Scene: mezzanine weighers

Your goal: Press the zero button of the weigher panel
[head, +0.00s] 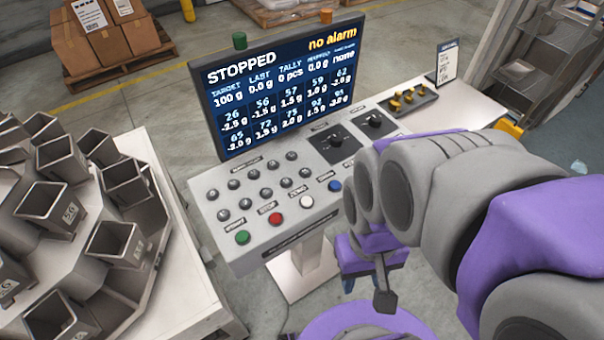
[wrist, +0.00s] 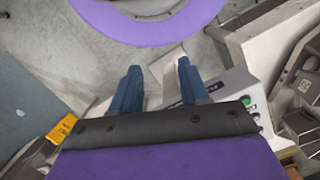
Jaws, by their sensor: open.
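The weigher panel (head: 262,236) is a grey sloped console under a screen in the head view. Its front row holds a green button (head: 242,237), a red button (head: 275,218), a white button (head: 306,201) and a blue button (head: 335,185). Their small labels are too blurred to read surely, so I cannot tell which is zero. My gripper (head: 373,272) is in front of the panel's right part, apart from the buttons, and partly hidden by my arm. In the wrist view my gripper (wrist: 158,68) has its blue fingers apart and empty, with the green button (wrist: 246,101) to the right.
The screen (head: 280,85) reads STOPPED and no alarm. Several dark knobs stand behind the front row, with two rotary switches (head: 335,142) to the right. Metal weigher buckets (head: 52,205) crowd the left. A small sign (head: 446,62) stands at the panel's far right.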

